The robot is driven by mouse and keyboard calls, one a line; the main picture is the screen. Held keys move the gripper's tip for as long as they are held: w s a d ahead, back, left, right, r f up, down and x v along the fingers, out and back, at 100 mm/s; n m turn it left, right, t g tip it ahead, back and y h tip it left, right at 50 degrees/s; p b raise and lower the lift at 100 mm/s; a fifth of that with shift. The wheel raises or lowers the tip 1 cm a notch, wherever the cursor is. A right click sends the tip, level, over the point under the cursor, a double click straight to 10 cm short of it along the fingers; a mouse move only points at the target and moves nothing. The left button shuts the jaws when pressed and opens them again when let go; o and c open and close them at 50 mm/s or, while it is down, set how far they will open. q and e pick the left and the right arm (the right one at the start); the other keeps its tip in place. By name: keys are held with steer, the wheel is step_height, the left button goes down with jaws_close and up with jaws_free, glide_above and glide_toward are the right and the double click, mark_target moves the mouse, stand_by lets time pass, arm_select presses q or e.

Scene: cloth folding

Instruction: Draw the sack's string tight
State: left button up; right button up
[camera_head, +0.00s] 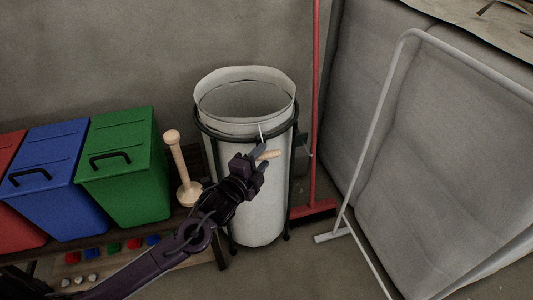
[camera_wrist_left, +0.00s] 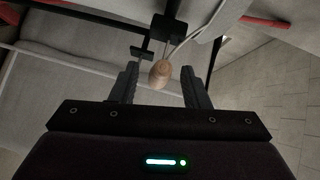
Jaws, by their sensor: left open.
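The white sack (camera_head: 262,205) stands upright in a dark round frame (camera_head: 245,137), its mouth wide open at the top. A thin pale string (camera_head: 261,131) hangs at the front of the rim, with a wooden toggle (camera_head: 270,154) at its end. My left gripper (camera_head: 264,151) is open in front of the sack, at the toggle. In the left wrist view the toggle (camera_wrist_left: 160,74) sits between the two open fingertips, with a gap visible on each side. A dark block (camera_wrist_left: 167,30) is just above it there. My right gripper is not in view.
Green (camera_head: 125,165), blue (camera_head: 45,180) and red (camera_head: 15,215) bins stand at the left. A wooden post on a round base (camera_head: 181,165) is beside the sack. A red broom (camera_head: 314,120) and a white metal rack (camera_head: 375,130) stand at the right.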

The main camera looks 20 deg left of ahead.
mark_target(266, 153)
arm_select(q)
steer(key=shift+x, duration=1.65)
steer(key=shift+c, duration=0.3)
jaws_close()
